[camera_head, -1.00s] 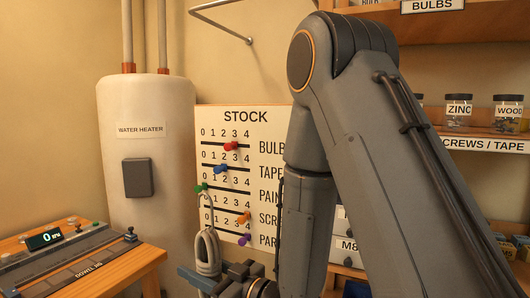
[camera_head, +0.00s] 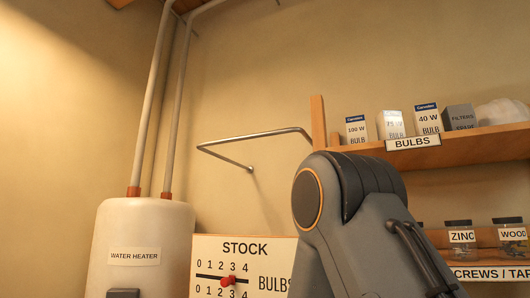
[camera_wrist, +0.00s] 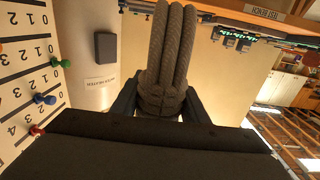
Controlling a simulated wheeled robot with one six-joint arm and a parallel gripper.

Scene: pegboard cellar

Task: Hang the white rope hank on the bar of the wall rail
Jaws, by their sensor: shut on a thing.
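The wall rail is a bent metal rod with a long bar (camera_head: 250,136), mounted high on the wall above the stock board and left of the shelves. In the wrist view, the rope hank (camera_wrist: 172,45) looks grey-brown in shadow, its strands bound by a wrapped band. My gripper (camera_wrist: 160,104) is shut on the hank around that band, with a dark finger on either side. The loops extend away from the jaws. In the head view neither the gripper nor the hank shows; only my arm does, below and right of the rail.
The water heater (camera_head: 137,245) stands at the left, with pipes (camera_head: 158,100) rising from it. The stock board (camera_head: 245,262) hangs below the rail. A shelf (camera_head: 455,147) with bulb boxes is to the right, its wooden upright close to the rail's end. The wall above the rail is bare.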

